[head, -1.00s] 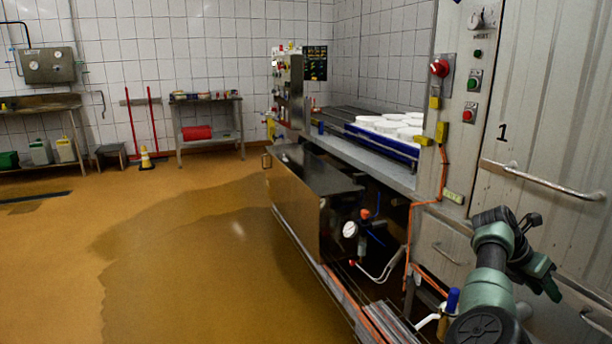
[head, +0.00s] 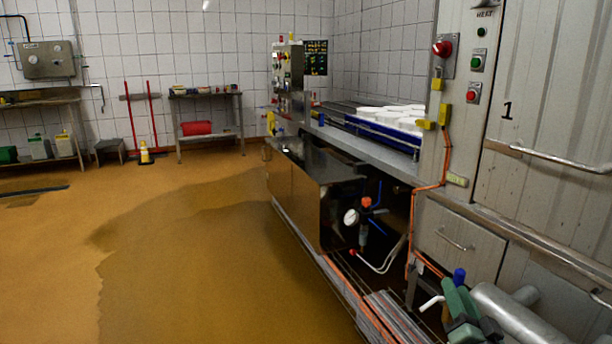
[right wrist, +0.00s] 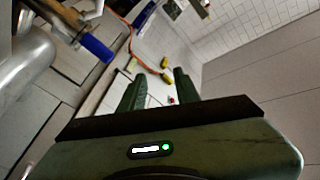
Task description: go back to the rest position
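My right gripper (head: 458,292) shows at the bottom right of the head view, low in front of the machine, with dark green fingers pointing up. In the right wrist view its two fingers (right wrist: 160,80) stand apart with nothing held between them. A blue-ended handle (head: 459,276) is close to the fingers in the head view; in the right wrist view it lies left of them (right wrist: 97,47), apart from them. My left gripper is not in view.
The steel machine (head: 300,190) runs along the right, with white moulds (head: 395,115) on its top. A grey door (head: 560,100) with a bar handle (head: 550,157) stands far right. Pipes and a gauge (head: 351,217) sit low on the machine.

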